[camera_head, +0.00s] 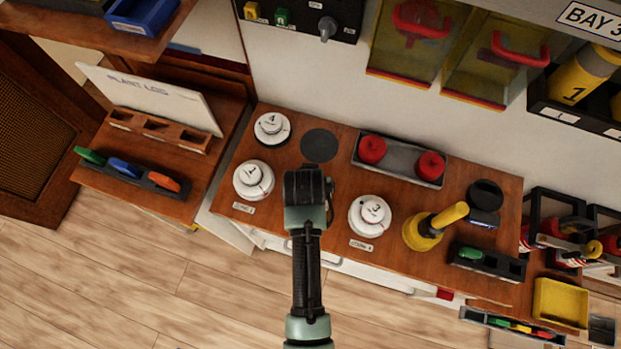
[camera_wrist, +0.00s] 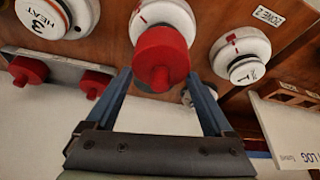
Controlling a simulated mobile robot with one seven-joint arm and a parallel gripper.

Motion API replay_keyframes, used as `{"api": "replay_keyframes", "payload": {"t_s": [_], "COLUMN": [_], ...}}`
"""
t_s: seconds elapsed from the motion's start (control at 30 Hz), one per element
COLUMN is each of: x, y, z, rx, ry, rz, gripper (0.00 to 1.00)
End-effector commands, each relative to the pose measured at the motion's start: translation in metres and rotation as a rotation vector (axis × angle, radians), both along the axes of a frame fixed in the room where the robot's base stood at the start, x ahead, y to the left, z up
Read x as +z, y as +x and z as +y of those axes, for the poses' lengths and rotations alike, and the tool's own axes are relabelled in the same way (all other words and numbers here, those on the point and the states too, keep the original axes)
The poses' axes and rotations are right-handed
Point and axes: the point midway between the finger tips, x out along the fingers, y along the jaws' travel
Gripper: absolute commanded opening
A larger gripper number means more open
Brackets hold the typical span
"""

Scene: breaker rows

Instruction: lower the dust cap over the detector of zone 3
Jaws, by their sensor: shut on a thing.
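My gripper (camera_head: 308,185) is shut on a red dust cap (camera_wrist: 162,58), which sits between the two fingers in the wrist view. Behind the cap is a white round detector (camera_wrist: 155,12), partly covered by it; I cannot tell the gap. In the head view my gripper hides this detector. A white detector marked 3 (camera_head: 370,215) stands right of my gripper, uncapped, and shows with "HEAT" on it in the wrist view (camera_wrist: 45,15). Detectors marked 1 (camera_head: 253,180) and 4 (camera_head: 272,127) stand left. A zone label (camera_wrist: 268,16) lies near detector 1.
A grey tray (camera_head: 400,172) with two red caps stands at the back. A black disc (camera_head: 319,145) lies behind my gripper. A yellow-handled tool (camera_head: 433,228) stands right of detector 3. A panel wall with red handles (camera_head: 420,20) rises behind the bench.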

Motion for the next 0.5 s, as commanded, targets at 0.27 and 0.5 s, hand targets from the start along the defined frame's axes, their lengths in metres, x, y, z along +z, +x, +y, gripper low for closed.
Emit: {"api": "replay_keyframes", "payload": {"t_s": [0.27,0.5], "x": [-0.008,-0.014], "y": [0.0,0.0], "z": [0.0,0.0], "rx": [0.0,0.0], "ry": [0.0,0.0], "rz": [0.0,0.0], "gripper": [0.34,0.34]}}
